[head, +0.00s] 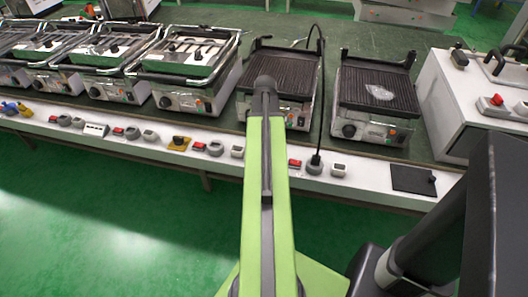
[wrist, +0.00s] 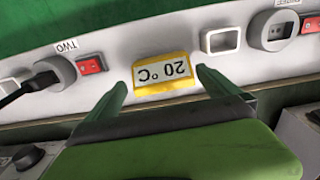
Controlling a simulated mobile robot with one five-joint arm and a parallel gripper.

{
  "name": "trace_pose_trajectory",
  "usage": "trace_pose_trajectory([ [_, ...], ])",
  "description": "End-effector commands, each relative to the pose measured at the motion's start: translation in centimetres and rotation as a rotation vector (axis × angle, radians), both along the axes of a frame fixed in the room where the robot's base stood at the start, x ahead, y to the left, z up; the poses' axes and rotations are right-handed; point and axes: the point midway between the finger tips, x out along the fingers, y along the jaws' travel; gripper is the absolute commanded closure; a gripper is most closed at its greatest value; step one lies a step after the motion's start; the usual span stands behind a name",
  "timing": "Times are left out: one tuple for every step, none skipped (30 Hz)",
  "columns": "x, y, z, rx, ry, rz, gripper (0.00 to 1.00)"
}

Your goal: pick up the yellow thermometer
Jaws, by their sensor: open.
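The yellow thermometer (wrist: 140,92) shows in the wrist view as a small yellow-framed plate reading "20 °C" upside down. It sits on the white front strip of the bench. My gripper (wrist: 160,75) is open, its two green fingers on either side of the thermometer in the picture, with a gap to it on each side. Nothing is between the fingers that I can see being held. Whether the tips are level with it in depth I cannot tell. In the head view my green arm reaches to the bench and hides the thermometer and the gripper.
A red switch (wrist: 90,64) and a socket with a plug (wrist: 52,72) are left of the thermometer; a white square frame (wrist: 220,40) and a grey socket (wrist: 278,30) are right. Grills (head: 375,92) stand on the bench behind. Green floor (head: 90,225) in front is clear.

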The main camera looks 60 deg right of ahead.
Motion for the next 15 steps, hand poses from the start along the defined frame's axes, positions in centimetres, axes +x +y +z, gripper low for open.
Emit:
trace_pose_trajectory([
  [0.0,0.0,-0.6,0.000,0.000,0.000,0.00],
  [0.1,0.1,-1.0,0.000,0.000,0.001,0.00],
  [0.1,0.1,-1.6,0.000,0.000,0.001,0.00],
  [0.2,0.2,-2.2,0.000,0.000,0.001,0.00],
  [0.2,0.3,-2.8,0.000,0.000,0.001,0.00],
  [0.3,0.3,-3.5,0.000,0.000,0.001,0.00],
  [0.4,0.4,-4.1,0.000,0.000,0.001,0.00],
  [0.3,0.3,-4.6,0.000,0.000,0.000,0.00],
  [0.3,0.3,-5.1,0.000,0.000,0.000,0.00],
  [0.3,0.3,-5.3,0.000,0.000,0.000,0.00],
  [0.4,0.3,-5.4,0.000,0.000,0.000,0.00],
  [0.4,0.3,-5.3,0.000,0.000,0.000,0.00],
  [0.4,0.3,-5.2,0.000,0.000,0.001,0.00],
  [0.4,0.3,-5.1,0.000,0.000,0.001,0.00],
  [0.4,0.4,-5.0,0.000,0.000,0.001,0.00],
])
